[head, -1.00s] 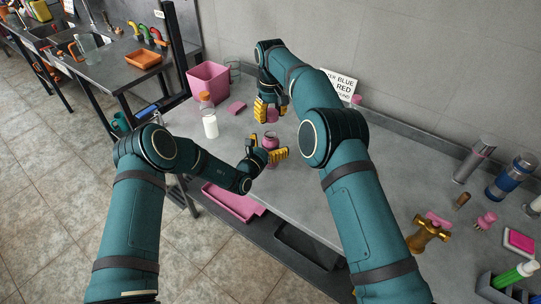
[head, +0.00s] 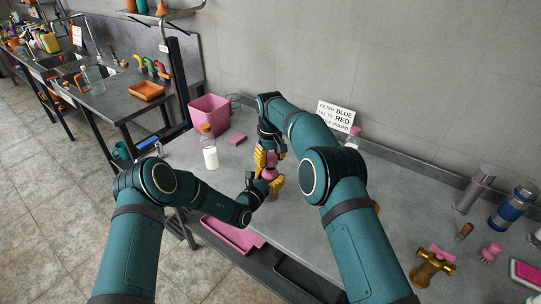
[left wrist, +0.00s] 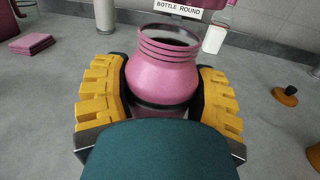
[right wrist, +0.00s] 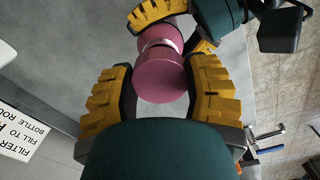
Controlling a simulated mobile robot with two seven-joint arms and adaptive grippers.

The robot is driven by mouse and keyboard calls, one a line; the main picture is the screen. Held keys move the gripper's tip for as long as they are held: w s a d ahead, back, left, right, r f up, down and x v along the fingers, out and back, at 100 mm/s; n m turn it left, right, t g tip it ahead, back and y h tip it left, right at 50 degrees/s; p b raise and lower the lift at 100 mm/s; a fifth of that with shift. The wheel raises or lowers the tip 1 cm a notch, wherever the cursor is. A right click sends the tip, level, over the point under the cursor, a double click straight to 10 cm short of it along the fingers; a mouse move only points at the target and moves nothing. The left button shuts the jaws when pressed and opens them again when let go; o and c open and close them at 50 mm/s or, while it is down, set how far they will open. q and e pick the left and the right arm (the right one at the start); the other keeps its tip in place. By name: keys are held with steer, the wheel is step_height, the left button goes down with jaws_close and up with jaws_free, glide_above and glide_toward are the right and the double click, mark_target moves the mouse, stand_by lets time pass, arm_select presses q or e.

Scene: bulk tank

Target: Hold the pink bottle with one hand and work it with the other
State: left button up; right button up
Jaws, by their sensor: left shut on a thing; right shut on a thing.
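The pink bottle (left wrist: 163,75) stands upright with a bare threaded neck and an open, dark mouth in the left wrist view. My left gripper (left wrist: 160,105) is shut around its body; in the head view the gripper (head: 267,183) is low over the bench. My right gripper (right wrist: 163,88) is shut on a pink round cap (right wrist: 160,80), just above the bottle. In the right wrist view the cap lies nearly in line with the bottle behind it.
A sign (head: 335,115) is at the wall. A brass valve (head: 432,266) and cylinders (head: 512,205) stand right.

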stand_by(0.5)
steer(key=shift+f, duration=0.95)
steer(key=shift+f, duration=0.55)
